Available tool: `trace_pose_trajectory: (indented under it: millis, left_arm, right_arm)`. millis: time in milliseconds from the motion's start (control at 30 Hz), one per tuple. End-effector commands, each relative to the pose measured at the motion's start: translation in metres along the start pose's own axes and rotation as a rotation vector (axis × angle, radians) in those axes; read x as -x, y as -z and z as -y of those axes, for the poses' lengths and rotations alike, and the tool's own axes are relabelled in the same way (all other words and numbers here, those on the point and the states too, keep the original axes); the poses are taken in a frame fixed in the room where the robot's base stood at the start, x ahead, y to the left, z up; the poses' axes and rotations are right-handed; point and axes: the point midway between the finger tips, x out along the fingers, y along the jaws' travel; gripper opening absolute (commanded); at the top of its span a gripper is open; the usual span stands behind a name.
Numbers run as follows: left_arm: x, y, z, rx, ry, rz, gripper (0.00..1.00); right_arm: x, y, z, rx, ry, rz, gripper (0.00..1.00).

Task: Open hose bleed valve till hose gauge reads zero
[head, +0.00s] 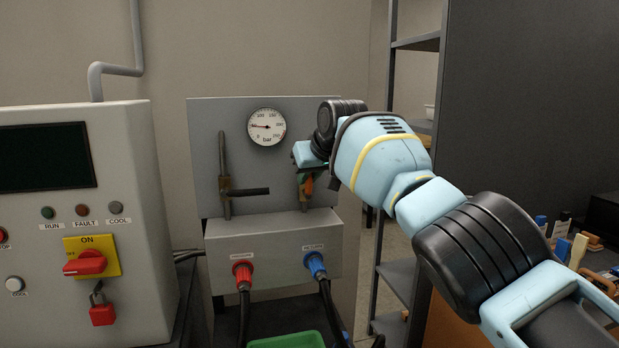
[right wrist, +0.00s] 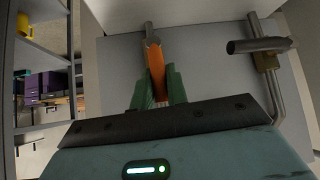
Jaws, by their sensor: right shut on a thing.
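The round white gauge (head: 267,127), marked bar, is on the upper grey panel. Its needle points left; the exact reading is too small to tell. My right gripper (head: 305,183) is at the panel's right side, below the gauge. In the right wrist view its green fingers (right wrist: 156,88) are shut on an orange handle (right wrist: 153,55), which lies in line with a grey pipe. The handle (head: 308,184) shows only in part in the head view, with my wrist covering the pipe above it. My left gripper is not in view.
A second valve with a dark sideways lever (head: 248,191) is left on the panel; it shows in the right wrist view (right wrist: 262,45). Red (head: 242,272) and blue (head: 315,264) hose couplings sit below. A control cabinet (head: 150,190) stands left, shelves (head: 400,268) right.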

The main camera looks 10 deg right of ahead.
Motion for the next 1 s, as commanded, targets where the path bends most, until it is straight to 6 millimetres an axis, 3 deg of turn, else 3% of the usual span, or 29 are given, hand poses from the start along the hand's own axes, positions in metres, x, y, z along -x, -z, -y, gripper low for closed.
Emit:
trace_pose_trajectory:
  millis: [467, 500, 667, 1000]
  left_arm:
    - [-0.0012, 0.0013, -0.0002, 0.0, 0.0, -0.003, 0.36]
    - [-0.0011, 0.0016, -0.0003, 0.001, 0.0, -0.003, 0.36]
    - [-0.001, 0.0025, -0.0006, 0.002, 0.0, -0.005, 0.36]
    - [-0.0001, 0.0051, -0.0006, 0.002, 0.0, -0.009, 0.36]
  right_arm:
    - [-0.0003, 0.0005, 0.0012, 0.016, -0.012, 0.001, 0.0]
    - [-0.0003, 0.0005, 0.0012, 0.016, -0.012, 0.001, 0.17]
    - [-0.0002, 0.0005, 0.0011, 0.015, -0.011, 0.001, 0.37]
    - [0.0012, 0.0008, 0.0005, 0.013, -0.011, 0.001, 0.37]
